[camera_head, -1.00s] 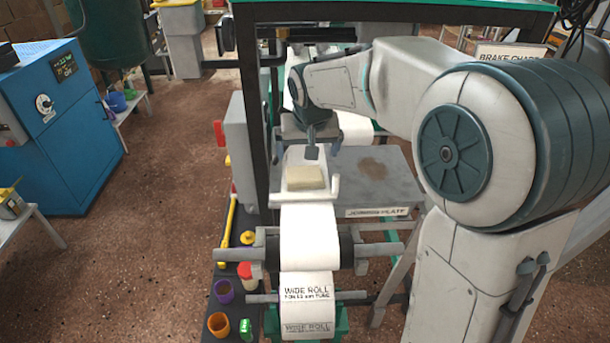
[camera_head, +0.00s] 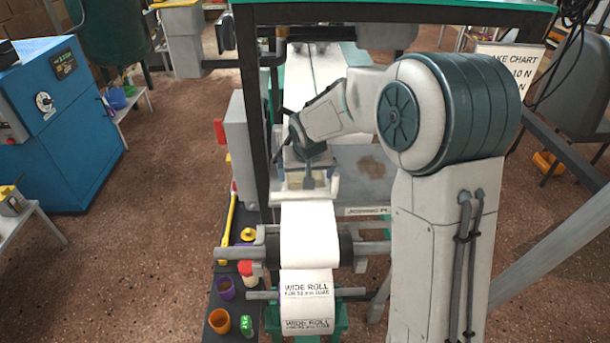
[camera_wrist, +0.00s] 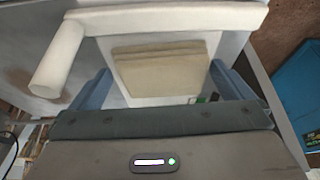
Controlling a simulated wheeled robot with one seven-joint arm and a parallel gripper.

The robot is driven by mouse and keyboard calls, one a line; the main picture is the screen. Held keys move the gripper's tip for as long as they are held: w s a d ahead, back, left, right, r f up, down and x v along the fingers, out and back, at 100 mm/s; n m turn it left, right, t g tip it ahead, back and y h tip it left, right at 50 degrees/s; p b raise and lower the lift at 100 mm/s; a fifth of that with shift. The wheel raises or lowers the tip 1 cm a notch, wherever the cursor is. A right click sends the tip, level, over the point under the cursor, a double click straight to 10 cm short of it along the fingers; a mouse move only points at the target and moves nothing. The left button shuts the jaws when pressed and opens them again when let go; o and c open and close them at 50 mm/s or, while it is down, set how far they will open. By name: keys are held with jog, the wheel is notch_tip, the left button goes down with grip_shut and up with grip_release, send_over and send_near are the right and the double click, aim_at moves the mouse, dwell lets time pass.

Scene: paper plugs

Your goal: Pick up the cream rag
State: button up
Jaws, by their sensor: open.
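The cream rag (camera_wrist: 162,68) is a folded, flat pad lying on the white paper strip, just in front of my gripper in the wrist view. In the head view the rag (camera_head: 295,178) shows only partly, because my gripper (camera_head: 308,180) is over it and hides much of it. My gripper (camera_wrist: 165,88) is open, with one blue-grey finger at each side of the rag. The rag shows between the fingers, with a gap to each. I cannot tell how far above it the fingertips are.
A white bar with a handle (camera_wrist: 63,62) lies across just beyond the rag. The paper runs down over a roller (camera_head: 352,248) to the wide roll (camera_head: 307,290). Dark frame posts (camera_head: 256,120) stand close by my arm. Cups (camera_head: 219,321) stand on a dark shelf at lower left.

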jog(key=c, duration=0.7)
jog(key=shift+r, duration=0.15)
jog(key=shift+r, duration=0.25)
notch_tip(320, 180, up, 4)
jog(key=shift+d+f+b, duration=0.15)
jog(key=shift+f+b, duration=0.05)
jog(key=shift+b, duration=0.15)
jog(key=s+d+r, duration=0.1)
jog(key=d+r, duration=0.2)
jog(key=d, duration=0.2)
jog(key=s+d+r+b, duration=0.1)
jog(key=s+d+r, duration=0.1)
jog(key=d, duration=0.4)
jog(key=shift+v, duration=0.85)
jog(key=shift+w, duration=0.1)
